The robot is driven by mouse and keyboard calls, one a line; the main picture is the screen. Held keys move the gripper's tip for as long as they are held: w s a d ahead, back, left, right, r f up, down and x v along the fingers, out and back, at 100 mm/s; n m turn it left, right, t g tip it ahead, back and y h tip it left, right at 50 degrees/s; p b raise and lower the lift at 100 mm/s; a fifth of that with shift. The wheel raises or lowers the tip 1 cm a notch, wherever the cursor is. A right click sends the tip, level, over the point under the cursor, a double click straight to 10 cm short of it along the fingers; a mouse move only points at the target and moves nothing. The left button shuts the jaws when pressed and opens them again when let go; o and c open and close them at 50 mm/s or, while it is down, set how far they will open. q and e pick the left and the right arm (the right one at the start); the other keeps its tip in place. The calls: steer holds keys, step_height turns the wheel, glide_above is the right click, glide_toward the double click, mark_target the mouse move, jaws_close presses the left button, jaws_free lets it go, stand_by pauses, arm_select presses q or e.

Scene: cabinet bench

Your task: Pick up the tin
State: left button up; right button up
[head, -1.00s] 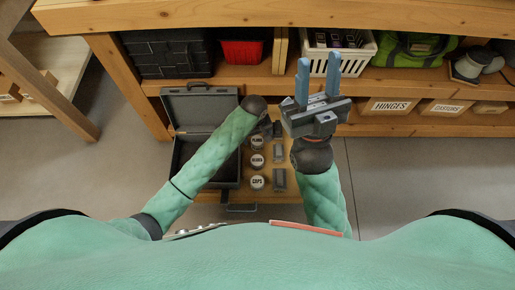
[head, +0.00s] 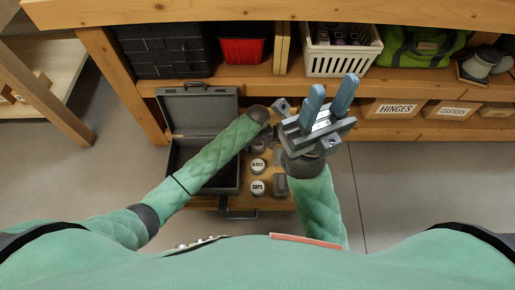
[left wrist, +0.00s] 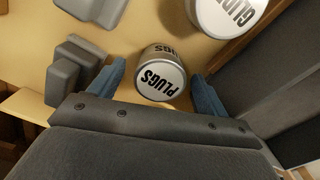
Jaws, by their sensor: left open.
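Round tins with white lids stand in a column in an open wooden drawer. The "PLUGS" tin (left wrist: 160,76) sits between the fingers of my left gripper (left wrist: 158,78) in the left wrist view, with gaps on both sides. The gripper is open. In the head view my left forearm and wrist largely hide it and the far tin. The "GLIDES" tin (head: 257,166) is nearer, partly visible in the left wrist view (left wrist: 226,12), and the "CAPS" tin (head: 257,188) is nearest. My right gripper (head: 330,90) is open and empty, raised right of the drawer, fingers pointing away.
An open grey case (head: 198,110) lies left of the tins. Grey blocks (head: 280,185) lie right of them. The shelf behind holds a white basket (head: 342,60), a red bin (head: 242,50) and a green bag (head: 425,45). Floor to the right is clear.

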arm_select(q)
steer(key=shift+f, duration=0.75)
steer(key=c, duration=1.1)
